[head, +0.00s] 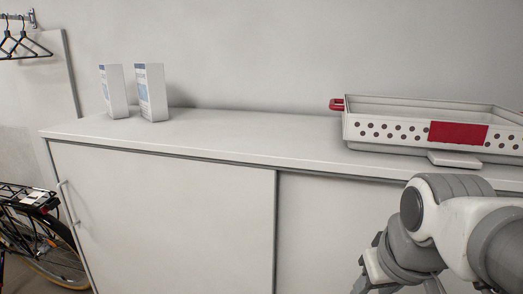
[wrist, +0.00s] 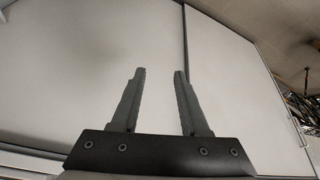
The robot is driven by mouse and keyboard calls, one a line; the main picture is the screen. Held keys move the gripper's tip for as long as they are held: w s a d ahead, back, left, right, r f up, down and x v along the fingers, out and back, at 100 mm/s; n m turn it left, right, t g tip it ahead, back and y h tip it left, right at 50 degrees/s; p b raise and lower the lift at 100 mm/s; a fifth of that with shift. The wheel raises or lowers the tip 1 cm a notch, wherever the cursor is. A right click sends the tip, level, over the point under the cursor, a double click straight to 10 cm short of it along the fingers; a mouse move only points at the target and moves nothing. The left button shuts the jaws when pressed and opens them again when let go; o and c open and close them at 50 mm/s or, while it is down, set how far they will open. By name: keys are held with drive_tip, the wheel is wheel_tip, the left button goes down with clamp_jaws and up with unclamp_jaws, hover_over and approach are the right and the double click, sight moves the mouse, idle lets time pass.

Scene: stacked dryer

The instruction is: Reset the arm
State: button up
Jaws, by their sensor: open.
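My gripper (wrist: 159,75) is open and empty in the wrist view. Its two fingers stand apart, with the pale cabinet doors (wrist: 75,60) behind them. In the head view my arm is at the lower right, in front of the white cabinet (head: 165,215) and below its top. My fingertips there are cut off by the lower edge of the picture. Nothing is held.
A white perforated basket (head: 410,133) with a red label and red handle sits on the cabinet top at the right. Two white boxes (head: 153,92) stand at the back left. A bicycle (head: 38,235) is at the lower left, below hangers (head: 20,40).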

drive_tip(key=s+a+r+p, duration=0.2)
drive_tip(key=s+a, duration=0.3)
wheel_tip(320, 180, up, 10)
drive_tip(key=p, duration=1.1)
drive_tip(key=shift+w+d+r+t, duration=0.2)
drive_tip(key=shift+w+d+t, duration=0.1)
drive_tip(key=shift+t, duration=0.1)
idle(0.6)
